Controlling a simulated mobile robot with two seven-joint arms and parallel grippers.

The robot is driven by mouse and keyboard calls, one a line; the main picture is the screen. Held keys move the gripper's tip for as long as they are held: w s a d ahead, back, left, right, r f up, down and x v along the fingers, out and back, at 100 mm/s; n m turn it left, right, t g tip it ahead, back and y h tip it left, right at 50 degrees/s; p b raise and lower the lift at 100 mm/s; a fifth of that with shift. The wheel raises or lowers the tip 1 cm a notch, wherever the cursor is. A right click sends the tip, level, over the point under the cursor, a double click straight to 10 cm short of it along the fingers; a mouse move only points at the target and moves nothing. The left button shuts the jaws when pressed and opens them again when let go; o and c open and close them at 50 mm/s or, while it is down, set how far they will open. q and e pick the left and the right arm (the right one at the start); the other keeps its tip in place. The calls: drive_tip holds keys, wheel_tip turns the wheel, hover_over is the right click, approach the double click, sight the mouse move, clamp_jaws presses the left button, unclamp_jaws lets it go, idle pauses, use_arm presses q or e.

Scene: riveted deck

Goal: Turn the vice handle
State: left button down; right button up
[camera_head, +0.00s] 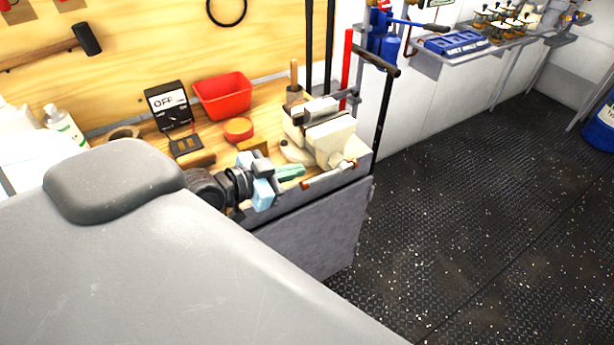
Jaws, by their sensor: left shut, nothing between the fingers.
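The cream-coloured vice (331,140) stands at the right end of the wooden workbench. Its handle (329,175), a thin rod with reddish-brown ends, lies slantwise low at the front of the vice, near the bench's front edge. My left gripper (268,184) is over the bench's front edge, left of the handle and apart from it. It is shut, with nothing held. Its fingertips are hard to make out against a pale green shape beside them. My grey arm hides the bench's near left part. My right gripper is not in view.
On the bench are a red bin (223,96), an orange-red round tin (238,130), a black OFF box (169,106) and a white bottle (65,125). A dark upright bar (384,110) stands right of the vice. The dark floor (470,210) at right is clear.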

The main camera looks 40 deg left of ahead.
sight(308, 185)
use_arm(q)
drive_tip(key=shift+w+d+f, duration=0.2)
drive_tip(key=shift+w+f, duration=0.95)
drive_tip(key=shift+f, duration=0.2)
drive_tip(key=shift+w+d+f, duration=0.15)
drive_tip(key=shift+w+f, duration=1)
drive_tip(key=shift+f, duration=0.2)
